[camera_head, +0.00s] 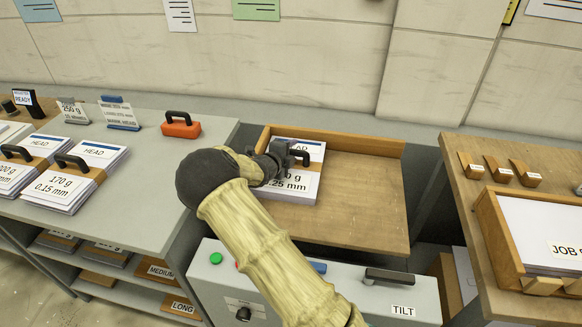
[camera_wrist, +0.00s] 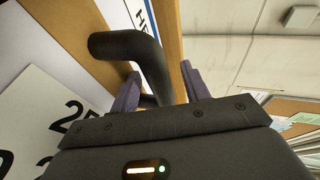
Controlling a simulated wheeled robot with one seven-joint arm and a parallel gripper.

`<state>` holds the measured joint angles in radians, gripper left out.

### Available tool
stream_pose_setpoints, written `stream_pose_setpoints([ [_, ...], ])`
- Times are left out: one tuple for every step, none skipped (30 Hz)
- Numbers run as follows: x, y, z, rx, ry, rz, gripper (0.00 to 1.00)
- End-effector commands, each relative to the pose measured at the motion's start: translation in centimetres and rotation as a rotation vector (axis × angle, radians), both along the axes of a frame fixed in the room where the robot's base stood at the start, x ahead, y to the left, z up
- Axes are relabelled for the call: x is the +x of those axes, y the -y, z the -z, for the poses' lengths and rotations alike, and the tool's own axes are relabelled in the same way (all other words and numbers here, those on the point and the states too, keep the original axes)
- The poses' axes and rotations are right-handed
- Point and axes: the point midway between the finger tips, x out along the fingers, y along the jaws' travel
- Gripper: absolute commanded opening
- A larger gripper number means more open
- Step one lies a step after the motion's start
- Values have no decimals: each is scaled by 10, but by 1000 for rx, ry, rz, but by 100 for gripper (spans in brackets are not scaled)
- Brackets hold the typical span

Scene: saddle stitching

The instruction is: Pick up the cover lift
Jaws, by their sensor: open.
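A stack of white sheets (camera_head: 294,197) marked "0.25 mm", which I take as the cover lift, lies in the wooden tray (camera_head: 358,195). It has a wooden band and a black arched handle (camera_head: 303,157). My gripper (camera_head: 284,156) is at this handle, and my arm hides part of the stack. In the wrist view the open purple fingers (camera_wrist: 160,88) stand on either side of the black handle (camera_wrist: 128,46), with part of it between them. I cannot tell whether they touch it. The printed sheet (camera_wrist: 45,120) lies at the left there.
On the left grey table, two more handled stacks (camera_head: 75,180) stand near an orange block with a black handle (camera_head: 181,125). A grey panel (camera_head: 385,293) with buttons and a "TILT" label is in front of the tray. A wooden "JOB" tray (camera_head: 495,235) is at the right.

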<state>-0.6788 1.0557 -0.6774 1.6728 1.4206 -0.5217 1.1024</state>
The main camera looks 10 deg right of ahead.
Motion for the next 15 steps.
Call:
stream_pose_setpoints([
  [0, 0, 0, 0, 0, 0, 46],
  [0, 0, 0, 0, 0, 0, 44],
  [0, 0, 0, 0, 0, 0, 36],
  [0, 0, 0, 0, 0, 0, 31],
  [0, 0, 0, 0, 0, 0, 25],
  [0, 0, 0, 0, 0, 0, 17],
  [0, 0, 0, 0, 0, 0, 11],
  [0, 0, 0, 0, 0, 0, 5],
  [0, 0, 0, 0, 0, 0, 0],
  [0, 0, 0, 0, 0, 0, 0],
  [0, 0, 0, 0, 0, 0, 0],
  [0, 0, 0, 0, 0, 0, 0],
  [0, 0, 0, 0, 0, 0, 0],
  [0, 0, 0, 0, 0, 0, 0],
  [0, 0, 0, 1, -1, 0, 0],
])
